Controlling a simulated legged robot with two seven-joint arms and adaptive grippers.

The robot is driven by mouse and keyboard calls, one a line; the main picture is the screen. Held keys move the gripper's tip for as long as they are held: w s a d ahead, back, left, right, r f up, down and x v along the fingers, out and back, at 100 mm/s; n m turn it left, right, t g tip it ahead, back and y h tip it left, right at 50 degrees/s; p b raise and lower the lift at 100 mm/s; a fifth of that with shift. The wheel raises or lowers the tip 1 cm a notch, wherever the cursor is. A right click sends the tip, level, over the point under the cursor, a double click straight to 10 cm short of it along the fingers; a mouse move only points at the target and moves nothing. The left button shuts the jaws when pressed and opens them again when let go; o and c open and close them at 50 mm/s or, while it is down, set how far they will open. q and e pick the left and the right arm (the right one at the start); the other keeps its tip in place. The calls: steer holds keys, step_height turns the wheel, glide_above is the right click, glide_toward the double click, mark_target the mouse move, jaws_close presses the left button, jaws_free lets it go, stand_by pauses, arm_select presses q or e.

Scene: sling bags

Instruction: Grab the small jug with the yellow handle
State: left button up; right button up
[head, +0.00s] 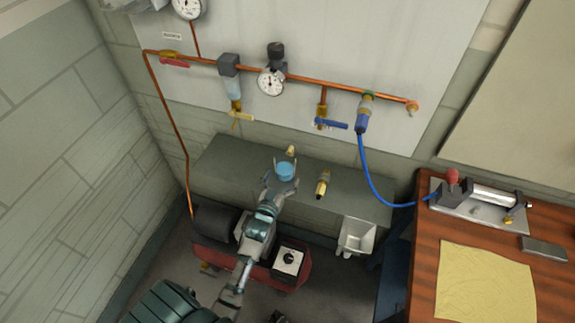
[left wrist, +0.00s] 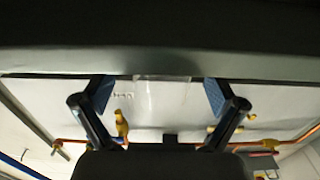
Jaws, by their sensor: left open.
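A small blue, cup-like body (head: 286,169) stands at the grey shelf, with a cream-yellow piece (head: 291,151) just behind it. It looks like the jug and its handle, but the gripper partly hides it. My left gripper (head: 281,180) is at this body, its fingers around or just in front of it; contact cannot be told. In the left wrist view the left gripper (left wrist: 160,95) is open, its blue pads wide apart. A faint pale, clear shape (left wrist: 162,77) shows between them at the shelf edge. My right gripper is not in view.
The grey shelf (head: 222,160) runs along the wall under copper pipes and gauges. A brass-and-black fitting (head: 323,183) lies right of the gripper. A white bin (head: 356,236) hangs below the shelf. A wooden table (head: 430,260) with a yellow cloth (head: 485,285) stands at right.

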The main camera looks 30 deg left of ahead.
mark_target(288, 162)
arm_select(q)
steer(key=shift+w+a+f, duration=0.15)
steer(key=shift+w+a, duration=0.1)
steer(key=shift+w, duration=0.1)
steer(key=b+x, duration=0.1)
steer(key=x, duration=0.3)
steer(key=shift+w+a, duration=0.1)
steer(key=shift+w, duration=0.4)
steer(key=shift+s, duration=0.1)
steer(key=shift+c, duration=0.9)
steer(key=shift+a, duration=0.1)
steer(key=c, duration=1.1)
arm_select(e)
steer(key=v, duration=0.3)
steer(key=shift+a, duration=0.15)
arm_select(q)
steer(key=shift+c, duration=0.2)
